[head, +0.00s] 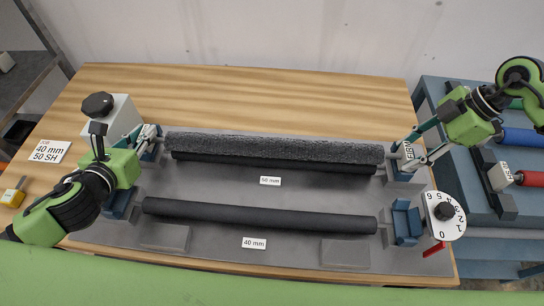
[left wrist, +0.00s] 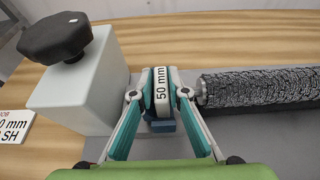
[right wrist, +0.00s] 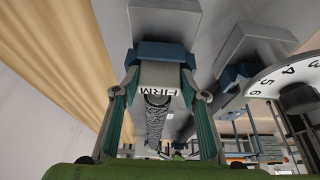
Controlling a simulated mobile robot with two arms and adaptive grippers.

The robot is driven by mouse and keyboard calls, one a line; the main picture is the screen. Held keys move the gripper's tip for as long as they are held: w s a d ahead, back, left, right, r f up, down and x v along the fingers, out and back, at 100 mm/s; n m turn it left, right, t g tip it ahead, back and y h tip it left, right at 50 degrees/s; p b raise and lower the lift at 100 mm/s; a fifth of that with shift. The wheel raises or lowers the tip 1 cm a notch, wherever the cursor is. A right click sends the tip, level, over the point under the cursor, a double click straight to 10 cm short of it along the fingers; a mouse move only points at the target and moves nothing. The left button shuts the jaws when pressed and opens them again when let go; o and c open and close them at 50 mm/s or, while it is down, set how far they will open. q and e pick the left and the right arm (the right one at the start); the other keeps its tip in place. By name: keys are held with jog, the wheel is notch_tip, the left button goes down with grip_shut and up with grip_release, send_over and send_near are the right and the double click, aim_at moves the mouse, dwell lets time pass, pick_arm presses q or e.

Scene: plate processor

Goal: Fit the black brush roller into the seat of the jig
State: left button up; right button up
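The black brush roller (head: 270,148) lies left to right along the back of the grey jig (head: 270,194). Its white end blocks read "50 mm" (left wrist: 161,88) and "FIRM" (right wrist: 160,76). My left gripper (head: 152,137) has its fingers closed against both sides of the "50 mm" block. My right gripper (head: 408,152) has its fingers closed against the "FIRM" block. Blue seats lie under the left block (left wrist: 160,126) and the right block (head: 402,178). I cannot tell whether the blocks rest fully in them. A smooth black roller (head: 275,165) shows just below the brush.
Another smooth black roller (head: 260,216) lies along the front by a "40 mm" label. A numbered dial (head: 444,214) stands at the front right, and a white box with a black knob (head: 113,113) at the back left. A side bench (head: 470,215) holds coloured rollers.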

jog(key=shift+o, duration=0.8)
jog(key=shift+s+f, duration=0.3)
jog(key=shift+f, duration=0.2)
jog(key=shift+w+f, duration=0.1)
jog(key=shift+f, duration=0.05)
jog(key=shift+d, duration=0.1)
jog(key=v, duration=0.8)
jog(key=shift+w+r, duration=0.15)
jog(key=shift+r, duration=0.15)
jog(key=shift+a, duration=0.2)
